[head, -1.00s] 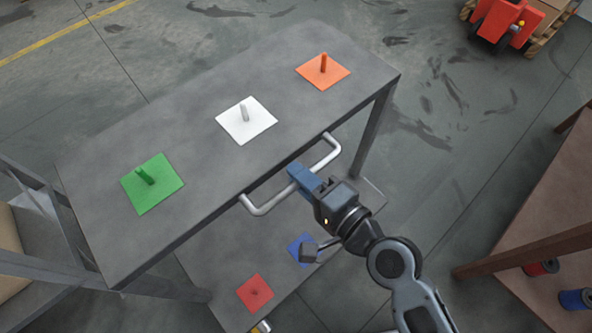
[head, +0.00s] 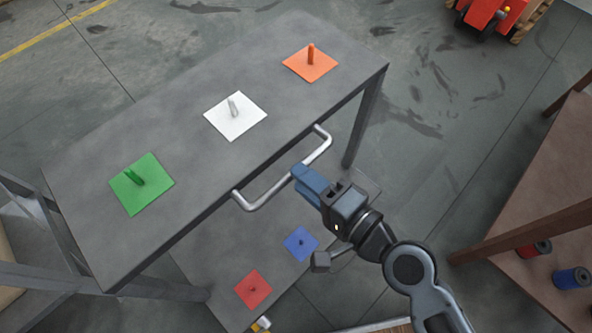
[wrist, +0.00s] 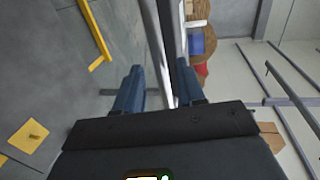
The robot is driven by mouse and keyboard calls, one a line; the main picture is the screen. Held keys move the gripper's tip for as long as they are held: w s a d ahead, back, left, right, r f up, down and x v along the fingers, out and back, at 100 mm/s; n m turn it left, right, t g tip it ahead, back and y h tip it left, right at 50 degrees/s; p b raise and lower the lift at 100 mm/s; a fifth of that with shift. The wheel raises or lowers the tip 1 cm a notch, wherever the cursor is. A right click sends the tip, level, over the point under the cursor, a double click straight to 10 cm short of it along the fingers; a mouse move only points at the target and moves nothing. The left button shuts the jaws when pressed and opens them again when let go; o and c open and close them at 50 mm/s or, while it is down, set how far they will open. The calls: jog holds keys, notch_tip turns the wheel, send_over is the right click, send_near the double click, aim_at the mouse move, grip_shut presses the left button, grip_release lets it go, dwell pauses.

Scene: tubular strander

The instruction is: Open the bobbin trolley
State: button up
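The bobbin trolley (head: 185,195) is a dark grey frame with a flat top and a lower shelf. Green (head: 155,195), white (head: 247,125) and orange (head: 320,68) squares with pegs are on its top. A pale bar handle (head: 265,198) sticks out from its near long side. My gripper (head: 303,180) has blue fingers and is at the handle's outer side, over or against the middle of the bar; contact is unclear. In the wrist view my gripper (wrist: 158,88) has its fingers apart, with a long grey bar or edge (wrist: 157,45) running between them.
Red (head: 253,291) and blue (head: 303,246) squares are on the lower shelf. A brown table (head: 550,195) stands at the right, with red (head: 532,250) and blue (head: 571,279) spools beneath. An orange vehicle (head: 485,14) is at the back right. Floor between is clear.

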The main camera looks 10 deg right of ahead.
jog(key=shift+v, duration=2.15)
jog(key=s+d+r+n+h+p, duration=0.4)
jog(key=s+d+h, duration=0.2)
jog(key=s+d, duration=0.4)
jog(key=s+d+r+n+t+h+p, duration=0.1)
jog(key=s+d+r+n+h+p, duration=0.1)
jog(key=s+r+n+p, duration=0.2)
jog(key=s+r+n, duration=0.3)
jog(key=s+r, duration=0.4)
jog(key=r, duration=0.2)
jog(key=shift+s+d+r+t+h+p, duration=0.25)
jog(key=shift+d+r+t+h+p, duration=0.05)
jog(key=shift+d+r+t+h, duration=0.1)
